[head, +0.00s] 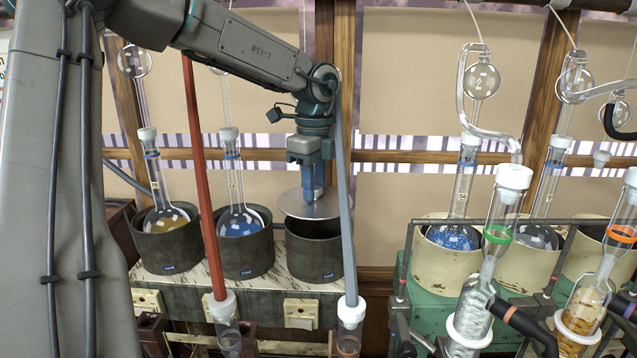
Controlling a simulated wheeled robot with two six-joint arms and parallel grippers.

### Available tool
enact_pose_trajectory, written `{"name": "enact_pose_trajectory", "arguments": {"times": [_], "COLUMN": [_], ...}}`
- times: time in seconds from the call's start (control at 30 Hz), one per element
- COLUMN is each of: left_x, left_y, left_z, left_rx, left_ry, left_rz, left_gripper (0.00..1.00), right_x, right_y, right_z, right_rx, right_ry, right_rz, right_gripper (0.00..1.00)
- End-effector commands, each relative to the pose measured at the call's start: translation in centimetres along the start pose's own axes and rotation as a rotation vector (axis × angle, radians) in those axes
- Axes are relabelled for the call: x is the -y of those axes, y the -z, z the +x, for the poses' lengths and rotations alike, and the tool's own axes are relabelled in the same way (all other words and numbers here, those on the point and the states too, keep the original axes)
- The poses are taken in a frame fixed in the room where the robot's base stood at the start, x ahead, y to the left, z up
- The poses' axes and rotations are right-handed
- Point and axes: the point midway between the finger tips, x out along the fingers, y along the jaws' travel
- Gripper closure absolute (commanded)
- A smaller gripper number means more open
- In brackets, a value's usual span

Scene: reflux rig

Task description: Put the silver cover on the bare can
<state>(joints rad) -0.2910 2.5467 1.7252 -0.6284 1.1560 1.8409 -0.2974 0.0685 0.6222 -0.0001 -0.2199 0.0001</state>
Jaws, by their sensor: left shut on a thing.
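The silver cover (296,207) is a flat round disc in the head view. My left gripper (312,192) points straight down and is shut on the cover at its middle. The cover hangs at the mouth of the bare can (316,255), a dark grey can with no flask in it. The cover looks shifted a little to the left of the can's opening and covers much of it. I cannot tell whether it touches the rim. My right gripper is not in view.
Two more dark cans, left (168,250) and middle (246,257), hold round flasks. A red rod (203,190) and a grey-blue rod (345,200) stand in front. Cream cans (443,262) with glassware stand on a green bench at right.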

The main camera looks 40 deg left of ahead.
Motion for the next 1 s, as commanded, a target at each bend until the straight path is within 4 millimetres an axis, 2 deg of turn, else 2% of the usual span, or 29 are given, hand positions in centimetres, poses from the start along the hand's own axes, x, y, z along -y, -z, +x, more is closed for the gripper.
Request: {"name": "enact_pose_trajectory", "arguments": {"times": [0.03, 0.17, 0.37, 0.43, 0.53, 1.0], "left_x": [0.6, 1.4, 1.4, 1.5, 1.4, 1.5], "left_y": [0.0, 0.0, 0.0, 0.0, 0.0, 0.0], "left_z": [-0.3, 0.1, 2.2, 2.2, 3.3, 4.2], "left_rx": [0.002, 0.0, 0.0, 0.0, 0.0, 0.0], "left_ry": [-0.003, -0.001, -0.003, -0.003, -0.003, 0.0], "left_rz": [-0.001, 0.0, 0.0, 0.001, 0.001, 0.0], "left_gripper": [0.99, 0.99, 0.99, 0.99, 0.99, 0.99], "right_x": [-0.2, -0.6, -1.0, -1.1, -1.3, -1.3], "right_y": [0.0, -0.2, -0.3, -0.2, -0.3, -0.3], "right_z": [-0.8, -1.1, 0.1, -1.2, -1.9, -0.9], "right_rx": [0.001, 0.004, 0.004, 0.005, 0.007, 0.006], "right_ry": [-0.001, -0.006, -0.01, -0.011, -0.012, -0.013], "right_rz": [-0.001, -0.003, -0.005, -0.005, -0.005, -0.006], "right_gripper": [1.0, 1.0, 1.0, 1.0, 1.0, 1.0]}}
